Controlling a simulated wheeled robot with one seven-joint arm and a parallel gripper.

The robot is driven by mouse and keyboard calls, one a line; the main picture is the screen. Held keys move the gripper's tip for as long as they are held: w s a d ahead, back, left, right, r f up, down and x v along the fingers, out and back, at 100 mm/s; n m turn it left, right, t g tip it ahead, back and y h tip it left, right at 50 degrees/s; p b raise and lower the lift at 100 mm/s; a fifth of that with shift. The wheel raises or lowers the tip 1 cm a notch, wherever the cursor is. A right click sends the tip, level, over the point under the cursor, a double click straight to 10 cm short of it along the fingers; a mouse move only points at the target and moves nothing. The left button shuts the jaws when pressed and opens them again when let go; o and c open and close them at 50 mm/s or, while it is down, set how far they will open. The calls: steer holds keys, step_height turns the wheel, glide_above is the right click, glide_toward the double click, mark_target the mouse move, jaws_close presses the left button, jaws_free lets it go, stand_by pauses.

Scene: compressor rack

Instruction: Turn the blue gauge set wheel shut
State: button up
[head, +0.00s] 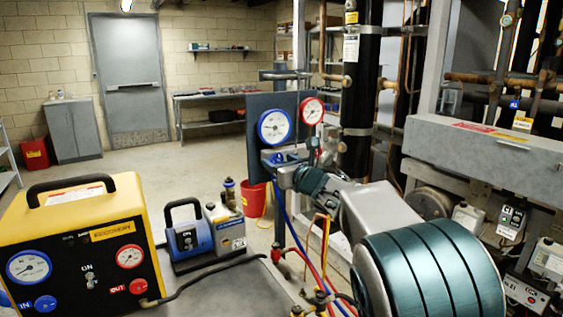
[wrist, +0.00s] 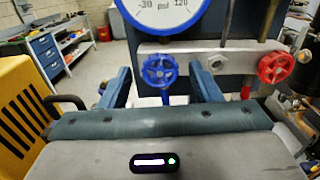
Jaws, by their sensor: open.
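The blue gauge set wheel (wrist: 159,70) is a small spoked handwheel on the pale manifold bar, below a blue-rimmed gauge (wrist: 168,12). My gripper (wrist: 160,77) is open, with one blue finger on each side of the blue wheel in the wrist view. Gaps show between the wheel and both fingers, and I see no contact. The red wheel (wrist: 276,67) is on the same bar, to the right of my right finger. In the head view my arm reaches the gauge set, below the blue gauge (head: 274,127) and red gauge (head: 312,111); the blue wheel is hard to make out there.
A yellow recovery machine (head: 85,245) stands at the front left, with a blue-and-grey pump (head: 200,235) beside it. Hoses hang below the gauges. A black vertical pipe (head: 360,90) and the compressor rack (head: 480,160) stand on the right. Open floor lies behind.

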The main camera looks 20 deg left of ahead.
steer(key=c, duration=1)
